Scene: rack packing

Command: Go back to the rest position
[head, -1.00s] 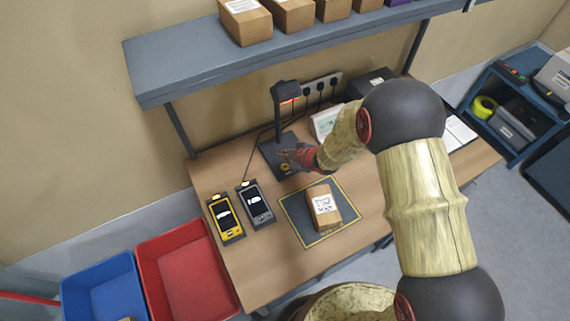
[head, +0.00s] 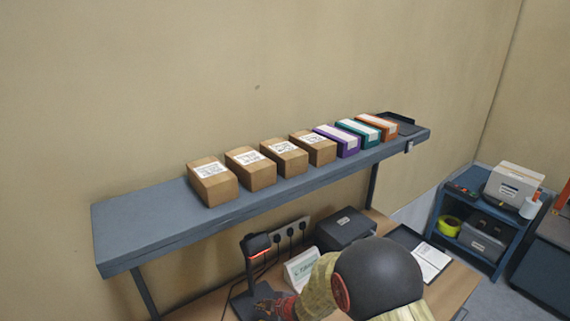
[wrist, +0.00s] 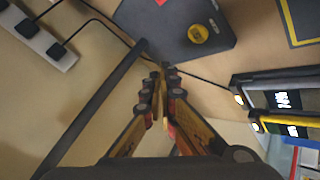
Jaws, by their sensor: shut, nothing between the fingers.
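My gripper (wrist: 163,75) is shut, its fingertips together with nothing between them. My arm's dark joint and pale links fill the bottom middle of the head view and hide part of the desk.
A wall shelf (head: 140,222) holds several cartons, coloured boxes and a black tray (head: 400,125). Power sockets (head: 290,236), a white sign (head: 301,268) and a dark box (head: 345,228) are near the stand. Two handheld devices (wrist: 285,100) and a mat edge (wrist: 300,22) show right. A blue cart (head: 480,235) stands right.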

